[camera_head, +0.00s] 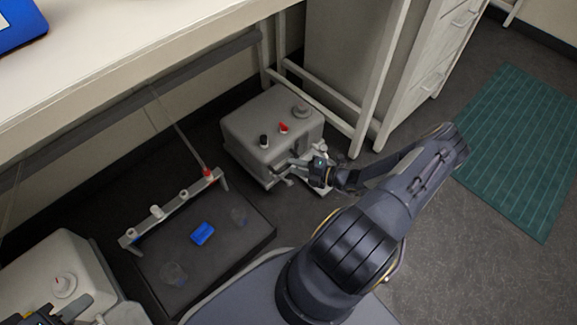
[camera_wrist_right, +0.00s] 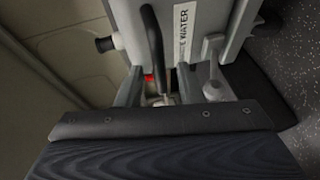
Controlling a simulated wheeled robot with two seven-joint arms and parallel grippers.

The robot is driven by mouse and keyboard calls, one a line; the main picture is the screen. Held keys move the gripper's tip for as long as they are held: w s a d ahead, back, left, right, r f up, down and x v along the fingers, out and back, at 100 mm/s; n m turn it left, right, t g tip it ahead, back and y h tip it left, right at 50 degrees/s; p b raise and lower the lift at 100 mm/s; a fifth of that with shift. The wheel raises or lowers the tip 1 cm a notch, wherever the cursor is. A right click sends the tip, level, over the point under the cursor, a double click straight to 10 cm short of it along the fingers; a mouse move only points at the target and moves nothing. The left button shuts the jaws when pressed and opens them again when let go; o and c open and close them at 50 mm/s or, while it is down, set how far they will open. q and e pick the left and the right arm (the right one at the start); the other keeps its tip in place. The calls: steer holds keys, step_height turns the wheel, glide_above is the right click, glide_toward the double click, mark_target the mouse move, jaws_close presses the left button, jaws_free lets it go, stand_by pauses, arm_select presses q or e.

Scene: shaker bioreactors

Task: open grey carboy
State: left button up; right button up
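The grey carboy (camera_head: 247,133) stands on the floor under the bench, with a black cap, a red cap and a larger grey cap on top. Its front, with a label ending in "WATER" (camera_wrist_right: 184,24), fills the upper right wrist view. My right gripper (camera_head: 300,168) is at the carboy's lower front, by its fittings. In the right wrist view, dark finger-like parts are close to a small metal fitting and a red part; contact is unclear. My left gripper (camera_head: 50,313) is at the lower left corner, partly cut off, so its opening is hidden.
A paler carboy (camera_head: 40,262) stands at the lower left. A dark platform (camera_head: 240,247) with a blue object (camera_head: 203,233) and clear vessels lies between, beside a rail with fittings (camera_head: 172,207). Floor is clear at right, near a green mat (camera_head: 520,150).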

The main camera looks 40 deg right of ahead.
mark_target(289, 165)
steer(key=shift+x, duration=1.55)
jaws_close()
